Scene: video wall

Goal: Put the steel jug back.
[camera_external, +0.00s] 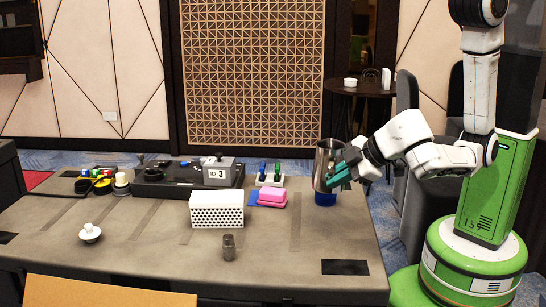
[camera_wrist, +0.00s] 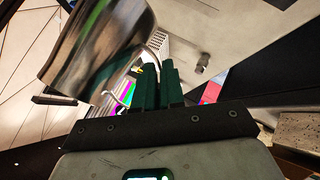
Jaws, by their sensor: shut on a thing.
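The steel jug (camera_external: 326,160) is at the right end of the table in the external view, nearly upright. My gripper (camera_external: 341,177) is at its right side, with green fingers shut on it. In the wrist view the jug (camera_wrist: 100,48) fills the upper left, and its thin curved handle runs to the green fingers (camera_wrist: 161,78). A round blue thing (camera_external: 325,199) shows directly under the jug. I cannot tell whether the jug's base touches it.
Left of the jug are pink blocks (camera_external: 272,199), a white perforated box (camera_external: 217,209) and a rack with green and blue handles (camera_external: 269,179). A small dark metal cylinder (camera_external: 229,247) stands near the front. A white knob-like piece (camera_external: 90,233) lies left. The table's front right is mostly clear.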

